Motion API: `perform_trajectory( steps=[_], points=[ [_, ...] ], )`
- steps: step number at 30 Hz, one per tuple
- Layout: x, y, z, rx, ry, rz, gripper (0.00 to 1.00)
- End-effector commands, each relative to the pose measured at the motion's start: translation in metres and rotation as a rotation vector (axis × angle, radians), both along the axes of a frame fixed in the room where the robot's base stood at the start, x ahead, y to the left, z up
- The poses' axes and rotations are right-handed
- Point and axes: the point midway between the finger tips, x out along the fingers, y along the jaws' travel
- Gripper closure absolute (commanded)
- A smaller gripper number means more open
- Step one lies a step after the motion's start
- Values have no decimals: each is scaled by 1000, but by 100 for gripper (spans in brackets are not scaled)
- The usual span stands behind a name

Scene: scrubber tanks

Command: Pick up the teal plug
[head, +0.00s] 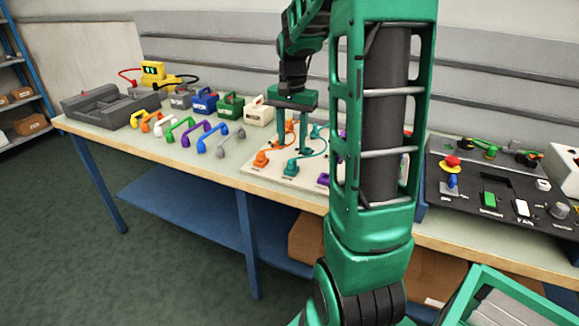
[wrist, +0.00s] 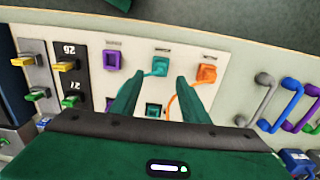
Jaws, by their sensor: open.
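The teal plug (head: 292,167) stands on a cream board on the bench, with a teal cable running from it. In the wrist view the teal plug (wrist: 160,66) sits just beyond and between my two fingertips. My gripper (head: 293,150) points down over the board, with its fingers apart and nothing between them. In the wrist view my gripper (wrist: 158,79) is open, one finger on each side of the plug's line. I cannot tell whether a fingertip touches the plug.
An orange plug (wrist: 206,73) stands close to one finger, its cable passing near that finger. A purple plug (wrist: 112,60) is on the other side. Colored handles (head: 207,138) and several cases lie left of the cream board (head: 253,171). A dark control panel (head: 465,178) is at right.

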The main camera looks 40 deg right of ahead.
Motion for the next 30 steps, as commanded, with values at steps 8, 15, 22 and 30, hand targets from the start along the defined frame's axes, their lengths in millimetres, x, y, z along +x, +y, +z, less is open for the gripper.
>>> perform_trajectory(
  steps=[8, 15, 22, 30],
  points=[
    [0, -1, -26, 0, 0, 0, 59],
    [3, -4, -54, 2, 3, 0, 59],
    [4, -5, -75, 1, -1, 0, 59],
    [4, -5, -77, 1, -2, 0, 63]
  ],
)
